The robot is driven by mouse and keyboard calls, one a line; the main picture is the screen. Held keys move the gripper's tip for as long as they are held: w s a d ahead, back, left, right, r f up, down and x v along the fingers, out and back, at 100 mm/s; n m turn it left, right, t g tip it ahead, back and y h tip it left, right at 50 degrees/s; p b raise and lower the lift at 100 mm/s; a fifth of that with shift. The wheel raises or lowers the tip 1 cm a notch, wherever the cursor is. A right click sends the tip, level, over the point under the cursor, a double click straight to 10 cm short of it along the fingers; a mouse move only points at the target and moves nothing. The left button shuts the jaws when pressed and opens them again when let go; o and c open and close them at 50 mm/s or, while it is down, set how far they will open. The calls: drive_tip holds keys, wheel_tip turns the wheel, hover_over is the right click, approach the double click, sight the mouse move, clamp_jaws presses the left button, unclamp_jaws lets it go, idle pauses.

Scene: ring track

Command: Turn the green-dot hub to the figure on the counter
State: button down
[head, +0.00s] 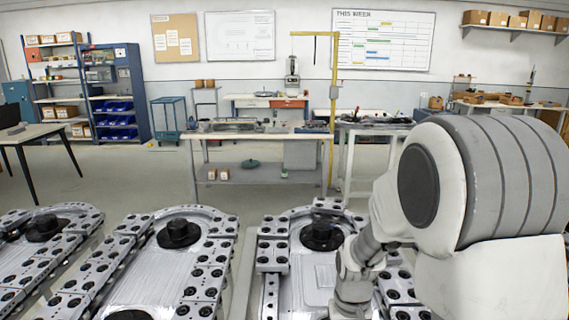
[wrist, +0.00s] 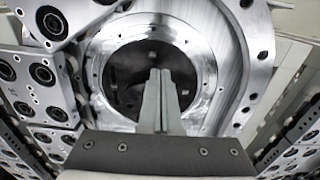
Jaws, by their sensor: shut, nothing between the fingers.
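My gripper (wrist: 163,74) is shut and empty in the wrist view, its two fingers side by side. They point at the dark round recess (wrist: 125,75) inside a bright metal ring on a plate; I cannot tell whether they touch it. In the head view, black round hubs stand on the metal track plates: one at the left (head: 44,227), one left of the middle (head: 179,232) and one in the middle (head: 321,235), beside my arm. No green dot and no counter figure can be made out, so I cannot tell which hub carries the dot.
Metal blocks with black rollers (wrist: 45,75) line the plate at the left in the wrist view. In the head view, similar roller blocks (head: 203,280) edge the plates. A workbench (head: 260,134) with a yellow post (head: 333,95) stands beyond open floor (head: 130,175).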

drive_tip(key=shift+w+d, duration=0.1)
drive_tip(key=shift+w, duration=0.15)
idle(0.3)
drive_tip(key=shift+d, duration=0.85)
drive_tip(key=shift+s, duration=0.3)
drive_tip(key=shift+s+r, duration=0.1)
drive_tip(key=shift+r, duration=0.05)
wheel_tip(320, 180, up, 6)
drive_tip(key=p, duration=0.4)
